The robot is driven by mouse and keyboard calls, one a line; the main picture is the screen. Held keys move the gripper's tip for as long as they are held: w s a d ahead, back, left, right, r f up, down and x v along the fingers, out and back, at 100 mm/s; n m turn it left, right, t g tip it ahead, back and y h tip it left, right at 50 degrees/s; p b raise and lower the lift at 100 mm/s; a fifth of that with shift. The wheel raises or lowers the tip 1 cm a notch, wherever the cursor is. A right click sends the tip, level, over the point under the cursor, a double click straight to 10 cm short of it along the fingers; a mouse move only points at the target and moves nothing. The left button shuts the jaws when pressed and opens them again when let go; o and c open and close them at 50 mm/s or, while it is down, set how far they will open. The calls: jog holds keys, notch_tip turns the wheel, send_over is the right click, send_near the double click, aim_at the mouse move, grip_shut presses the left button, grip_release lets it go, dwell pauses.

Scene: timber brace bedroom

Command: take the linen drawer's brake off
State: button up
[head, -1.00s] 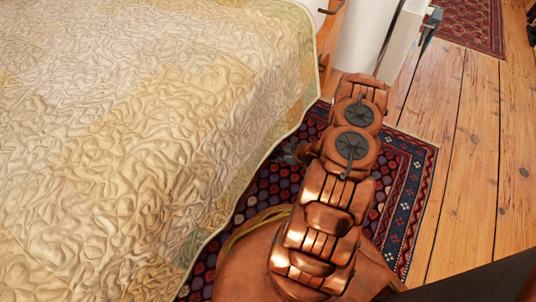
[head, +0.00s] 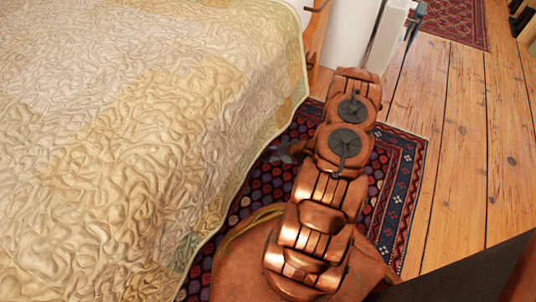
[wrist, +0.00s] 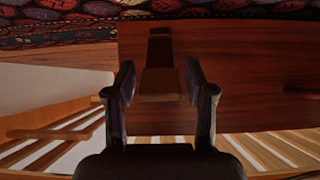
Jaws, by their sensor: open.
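In the wrist view a dark reddish-brown wooden panel (wrist: 235,60), which looks like the linen drawer's front, faces my gripper. A small brown wooden block (wrist: 160,84) stands out from it, with a darker upright piece (wrist: 160,47) above it in the picture; it may be the brake. My gripper (wrist: 162,82) is open, with one finger on each side of the block and a gap at both sides. I cannot tell how deep the fingertips reach.
The quilted bed (head: 150,130) fills the left of the head view. A patterned rug (head: 398,205) lies under my arm, and bare floorboards (head: 460,150) are clear at the right. Pale slats (wrist: 45,140) show along the bottom of the wrist view.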

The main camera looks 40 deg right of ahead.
jog(key=v, duration=1)
jog(key=shift+r, duration=0.1)
dwell(0.3)
